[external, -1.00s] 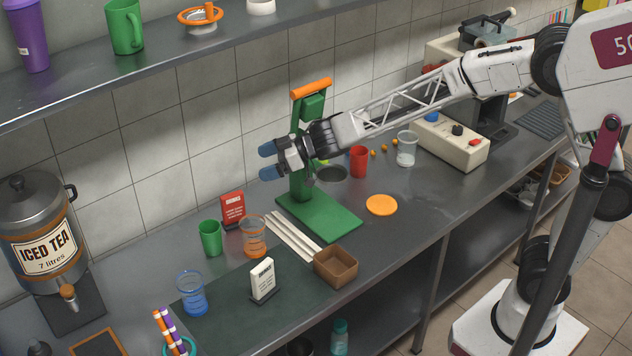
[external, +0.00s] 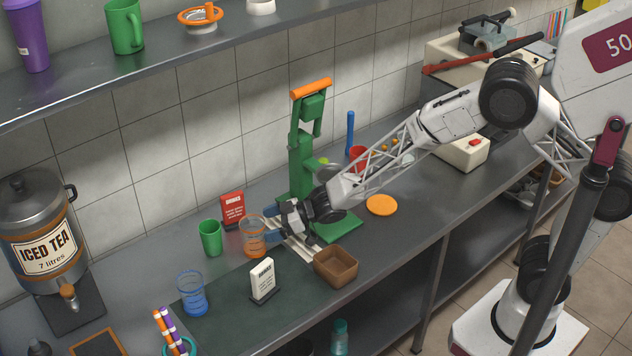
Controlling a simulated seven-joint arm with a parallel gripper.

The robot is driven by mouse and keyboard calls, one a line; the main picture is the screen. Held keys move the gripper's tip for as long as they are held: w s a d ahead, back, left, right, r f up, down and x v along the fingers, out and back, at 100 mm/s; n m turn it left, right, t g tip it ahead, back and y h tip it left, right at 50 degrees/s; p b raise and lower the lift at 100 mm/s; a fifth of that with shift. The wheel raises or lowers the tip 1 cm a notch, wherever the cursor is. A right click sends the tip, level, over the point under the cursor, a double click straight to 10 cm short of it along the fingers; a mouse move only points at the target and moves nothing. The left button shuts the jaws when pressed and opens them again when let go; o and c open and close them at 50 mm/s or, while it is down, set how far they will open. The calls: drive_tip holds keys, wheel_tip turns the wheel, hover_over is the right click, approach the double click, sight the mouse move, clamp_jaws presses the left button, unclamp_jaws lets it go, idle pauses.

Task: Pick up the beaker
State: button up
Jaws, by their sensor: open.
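A clear beaker with orange markings (external: 252,241) stands upright on the counter, at the edge of the dark green mat. My gripper (external: 270,224) is open, with its blue fingertips low at the beaker's right side. I cannot tell whether they touch the beaker or reach around it. A second beaker with blue markings (external: 191,294) stands on the mat to the front left. A clear beaker farther back on the right is mostly hidden behind my arm.
A green cup (external: 210,238) and a red sign (external: 232,208) stand close to the orange-marked beaker. A white sign (external: 263,279) and a brown box (external: 336,266) are in front. The green press (external: 302,150) rises behind my gripper. White sticks (external: 297,248) lie beneath it.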

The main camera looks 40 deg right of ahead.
sight(256, 228)
drive_tip(key=shift+x, duration=2.5)
drive_tip(key=c, duration=0.9)
drive_tip(key=shift+r, duration=0.15)
wheel_tip(256, 228, up, 18)
drive_tip(key=shift+f, duration=0.1)
